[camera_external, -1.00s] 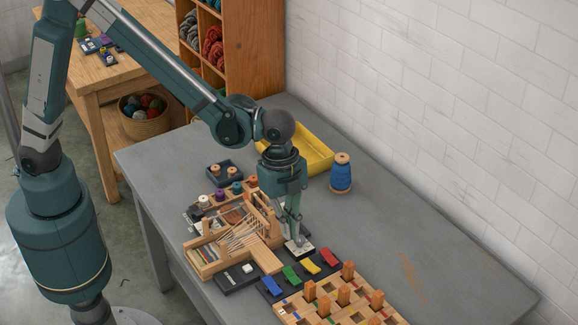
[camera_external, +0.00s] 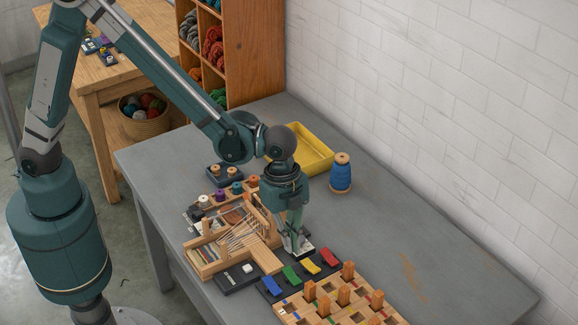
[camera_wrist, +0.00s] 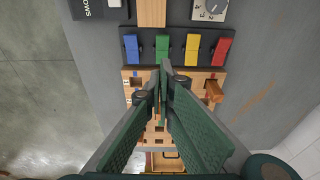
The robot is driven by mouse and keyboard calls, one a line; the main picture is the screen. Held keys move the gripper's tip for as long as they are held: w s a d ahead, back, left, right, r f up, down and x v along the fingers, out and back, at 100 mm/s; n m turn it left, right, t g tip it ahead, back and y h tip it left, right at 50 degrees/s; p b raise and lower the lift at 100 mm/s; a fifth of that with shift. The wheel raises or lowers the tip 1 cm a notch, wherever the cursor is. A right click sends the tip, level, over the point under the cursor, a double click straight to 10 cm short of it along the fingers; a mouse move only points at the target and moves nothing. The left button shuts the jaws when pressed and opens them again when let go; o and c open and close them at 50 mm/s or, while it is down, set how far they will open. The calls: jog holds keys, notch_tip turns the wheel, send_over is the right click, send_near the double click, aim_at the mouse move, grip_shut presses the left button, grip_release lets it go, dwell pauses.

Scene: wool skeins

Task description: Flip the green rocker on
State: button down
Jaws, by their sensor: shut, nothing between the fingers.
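The green rocker (camera_external: 291,275) sits in a dark switch panel between a blue rocker (camera_external: 271,286) and a yellow rocker (camera_external: 310,266). In the wrist view the green rocker (camera_wrist: 162,46) lies just beyond my fingertips. Which way it is tilted I cannot tell. My gripper (camera_wrist: 164,70) is shut and empty, its tips together near the green rocker's lower end in the wrist view. In the external view my gripper (camera_external: 296,251) hangs pointing down by the panel's far side; contact is not visible. The red rocker (camera_wrist: 222,50) is at the panel's right end.
A wooden pegboard (camera_external: 327,302) with upright pegs adjoins the panel. A white dial plate (camera_wrist: 210,9) and a dark box with a white button (camera_external: 240,276) are beside it. A small wooden loom (camera_external: 208,262) stands left. A yellow tray (camera_external: 318,160) and blue spool (camera_external: 341,175) stand behind.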

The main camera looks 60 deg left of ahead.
send_over(293, 280)
jog(key=a, duration=0.1)
jog(key=f, duration=0.7)
jog(key=shift+a+f+b, duration=0.2)
jog(key=shift+f+b, duration=0.1)
jog(key=shift+b, duration=0.1)
jog(key=shift+a+f, duration=0.35)
jog(key=shift+f, duration=0.55)
jog(key=shift+a+f+h+b, duration=0.4)
jog(key=shift+f+h+b, duration=0.2)
jog(key=shift+b, duration=0.3)
jog(key=shift+d+r, duration=0.1)
jog(key=shift+r, duration=0.05)
jog(key=shift+d, duration=0.3)
jog(key=shift+d+r, duration=0.1)
jog(key=shift+d, duration=0.3)
